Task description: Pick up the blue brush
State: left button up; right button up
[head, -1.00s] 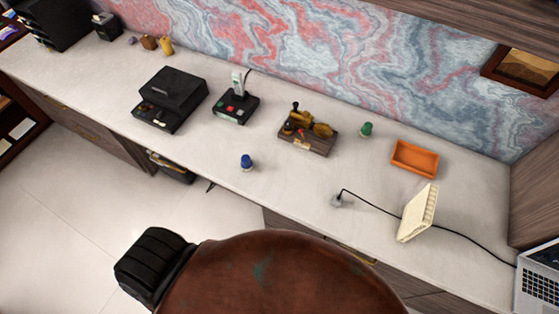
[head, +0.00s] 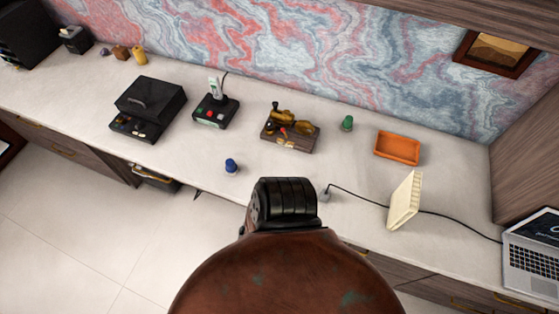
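A small blue brush (head: 231,167) with a rounded blue top and a pale base stands on the light desk top (head: 150,175), close to its front edge. It is left of the picture's middle and in full view. Neither of my grippers is in view.
A brown chair back (head: 285,280) with a black padded part (head: 284,201) stands before the desk and hides some of its front edge. A green-topped item (head: 347,123) and orange tray (head: 398,147) stand right.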

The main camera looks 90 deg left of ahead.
aim_at(232, 169)
jog(key=z, duration=0.5)
jog(key=k, duration=2.65)
jog(key=u, duration=2.05)
jog(key=i, duration=1)
jog(key=z, duration=0.05)
